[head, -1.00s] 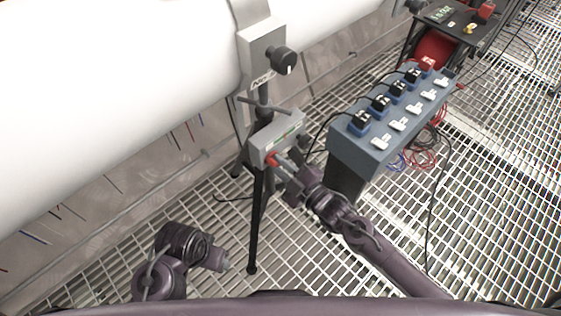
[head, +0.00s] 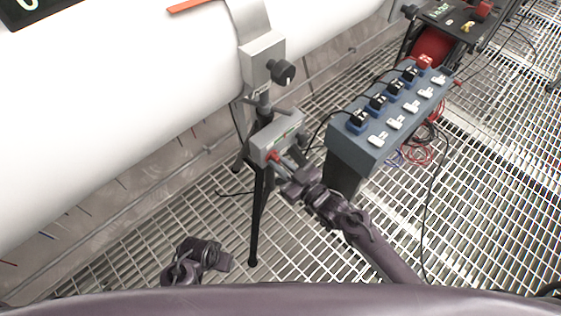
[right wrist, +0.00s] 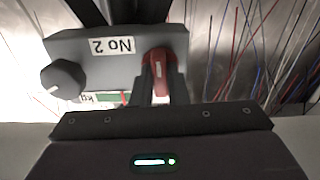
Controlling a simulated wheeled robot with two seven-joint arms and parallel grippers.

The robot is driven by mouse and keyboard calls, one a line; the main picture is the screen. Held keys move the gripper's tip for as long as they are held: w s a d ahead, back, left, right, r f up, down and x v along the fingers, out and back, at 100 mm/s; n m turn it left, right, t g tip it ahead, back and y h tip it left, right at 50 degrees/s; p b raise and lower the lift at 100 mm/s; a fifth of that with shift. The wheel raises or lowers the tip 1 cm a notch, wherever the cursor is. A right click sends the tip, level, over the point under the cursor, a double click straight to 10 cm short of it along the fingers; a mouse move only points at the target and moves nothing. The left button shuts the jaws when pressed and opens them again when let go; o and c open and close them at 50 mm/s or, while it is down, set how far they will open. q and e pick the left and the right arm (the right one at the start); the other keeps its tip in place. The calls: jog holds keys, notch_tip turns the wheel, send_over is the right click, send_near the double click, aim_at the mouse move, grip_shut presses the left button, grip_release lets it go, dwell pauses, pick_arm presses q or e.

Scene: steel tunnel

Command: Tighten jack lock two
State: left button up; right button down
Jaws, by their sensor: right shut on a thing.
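The grey jack box (head: 277,137) sits on a tripod stand beneath the white pipe, with a red lever (head: 273,156) at its near left end. In the right wrist view the box (right wrist: 110,68) appears upside down, marked "No 2", with a black knob (right wrist: 63,79), a small green-and-red gauge (right wrist: 103,97) and the red lever (right wrist: 158,65). My right gripper (right wrist: 160,88) is shut on the red lever; in the head view it (head: 283,170) reaches in from the lower right. My left gripper (head: 222,260) is low at left, away from the box; its jaws are unclear.
A clamp box with a black knob (head: 284,72) hangs on the white pipe (head: 110,110) above. A blue-grey bench (head: 365,145) with several switches and black plugs stands close at right. Black cables run near the stand. The grating floor is open at lower right.

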pick_arm(q)
jog(key=shift+a+f, duration=0.1)
jog(key=shift+f, duration=0.2)
pick_arm(e)
jog(key=shift+m, duration=0.3)
jog(key=shift+f, duration=0.1)
jog(key=c, duration=1.4)
grip_release()
jog(key=shift+c, duration=0.2)
